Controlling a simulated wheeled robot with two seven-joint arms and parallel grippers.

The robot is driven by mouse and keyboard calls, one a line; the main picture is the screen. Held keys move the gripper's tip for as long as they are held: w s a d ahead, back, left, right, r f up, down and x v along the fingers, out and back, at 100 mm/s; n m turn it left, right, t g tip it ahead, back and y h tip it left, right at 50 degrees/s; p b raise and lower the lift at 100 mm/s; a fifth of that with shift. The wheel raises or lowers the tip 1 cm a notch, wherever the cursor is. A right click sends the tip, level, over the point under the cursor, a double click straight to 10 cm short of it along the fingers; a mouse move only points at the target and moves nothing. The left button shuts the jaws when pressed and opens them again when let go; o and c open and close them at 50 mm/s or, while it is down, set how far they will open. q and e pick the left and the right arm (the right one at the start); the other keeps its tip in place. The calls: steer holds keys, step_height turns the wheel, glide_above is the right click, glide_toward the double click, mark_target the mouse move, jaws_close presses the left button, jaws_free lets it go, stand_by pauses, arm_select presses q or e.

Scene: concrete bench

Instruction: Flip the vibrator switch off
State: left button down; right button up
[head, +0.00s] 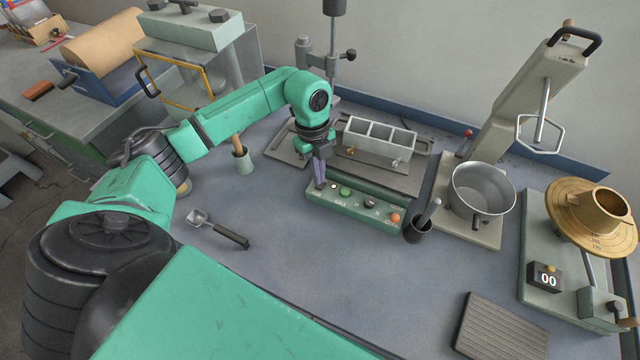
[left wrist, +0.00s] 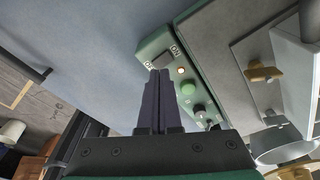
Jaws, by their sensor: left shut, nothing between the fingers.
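The green control box (head: 355,208) lies on the bench in the middle of the head view. The vibrator switch (left wrist: 161,60), a dark rocker between two white labels, is at the box's end in the left wrist view; one label seems to read ON. A small lamp (left wrist: 181,70) beside it glows, and it also shows in the head view (head: 334,186). My left gripper (head: 320,186) points down at the box's left end, fingers shut and empty. In the left wrist view its fingertips (left wrist: 159,72) are right at the switch; contact cannot be told. In the head view the fingers hide the switch.
The box also carries a green button (head: 346,191), a black knob (head: 370,201) and an orange button (head: 394,217). A three-part mould (head: 378,135) stands behind it.

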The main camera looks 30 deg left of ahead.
arm_select(q)
steer(key=shift+f+b, duration=0.75)
steer(key=shift+f, duration=0.4)
stand_by(0.9)
steer(key=shift+s, duration=0.1)
step_height(320, 180, up, 7)
steer(key=p, duration=0.6)
steer(key=shift+r, duration=0.1)
stand_by(0.3)
